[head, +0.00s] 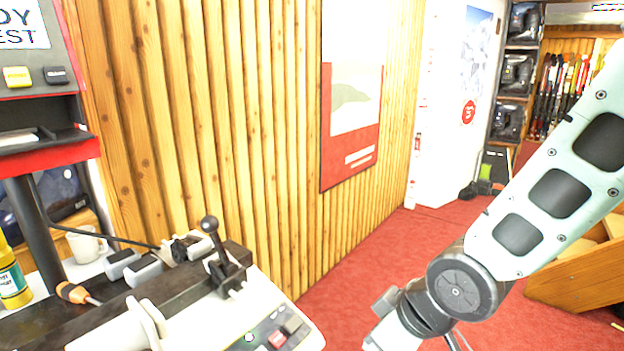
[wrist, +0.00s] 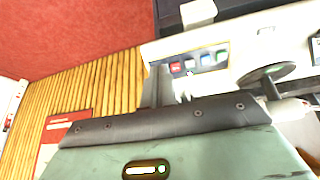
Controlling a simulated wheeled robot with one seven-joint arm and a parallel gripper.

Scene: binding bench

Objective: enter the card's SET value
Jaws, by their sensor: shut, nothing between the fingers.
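In the wrist view the panel (wrist: 204,48) shows a red button (wrist: 175,67) and several grey-blue ones in a row. My gripper (wrist: 158,70) is shut and empty, its fingertips just left of the red button in the picture; I cannot tell whether they touch anything. In the head view its fingers are out of frame. A display (head: 22,25) at top left is cut off, reading "DY" and "EST". I cannot make out a SET value.
A black ball-topped lever (head: 211,226) stands on the bench behind the panel. An orange-handled screwdriver (head: 75,293), a white mug (head: 86,244) and a yellow bottle (head: 12,275) are at left. A log wall (head: 240,120) runs behind. Red carpet (head: 400,240) is open to the right.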

